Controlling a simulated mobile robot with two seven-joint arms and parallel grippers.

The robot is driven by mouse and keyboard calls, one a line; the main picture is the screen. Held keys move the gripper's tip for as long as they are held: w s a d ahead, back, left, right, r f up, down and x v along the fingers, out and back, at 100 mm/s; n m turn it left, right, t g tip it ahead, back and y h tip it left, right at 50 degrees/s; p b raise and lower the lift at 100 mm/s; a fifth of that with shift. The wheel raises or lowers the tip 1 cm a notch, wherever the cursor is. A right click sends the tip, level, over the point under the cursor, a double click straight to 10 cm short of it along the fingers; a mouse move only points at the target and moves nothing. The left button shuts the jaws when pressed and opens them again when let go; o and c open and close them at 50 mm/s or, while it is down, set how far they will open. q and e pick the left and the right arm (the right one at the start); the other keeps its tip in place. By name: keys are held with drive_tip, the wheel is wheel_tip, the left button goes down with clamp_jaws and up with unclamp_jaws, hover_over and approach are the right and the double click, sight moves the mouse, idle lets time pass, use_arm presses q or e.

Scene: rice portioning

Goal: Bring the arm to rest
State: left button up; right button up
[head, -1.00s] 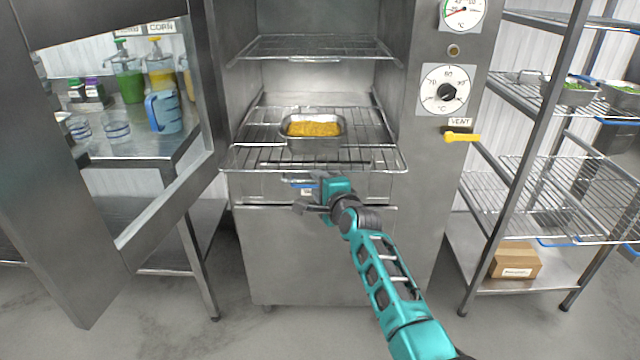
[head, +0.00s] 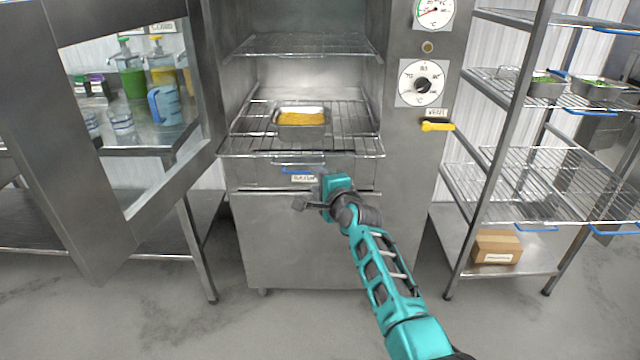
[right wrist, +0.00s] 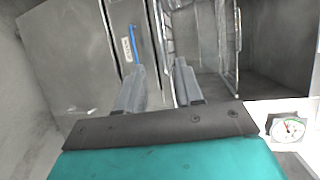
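My right arm reaches in from the bottom right of the head view. Its right gripper (head: 308,196) is in front of the lower front of the steel cabinet (head: 295,240), just below a blue-handled drawer front (head: 345,176). In the right wrist view the two grey fingers of the right gripper (right wrist: 160,74) stand apart with nothing between them. The drawer's blue handle (right wrist: 133,44) and label show beyond them. My left gripper is in neither view.
The cabinet door (head: 70,200) stands open at left. A metal pan (head: 302,132) of yellow food sits on the middle wire rack (head: 245,143). A yellow vent handle (head: 438,127) sticks out at right. Wire shelving (head: 500,185) stands further right. The floor in front is clear.

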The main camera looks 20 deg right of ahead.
idle(0.3)
drive_tip(key=s+d+f+n+g, duration=0.25)
drive_tip(key=s+f+n, duration=0.75)
drive_tip(key=s+f, duration=0.65)
drive_tip(key=s+a+f+n+g, duration=0.1)
drive_tip(key=s+n, duration=0.4)
drive_tip(key=s, duration=0.6)
drive_tip(key=s+a+f+n+g, duration=0.1)
drive_tip(key=s+n, duration=0.4)
drive_tip(key=s, duration=0.5)
drive_tip(key=shift+s+a, duration=0.15)
drive_tip(key=shift+s, duration=0.25)
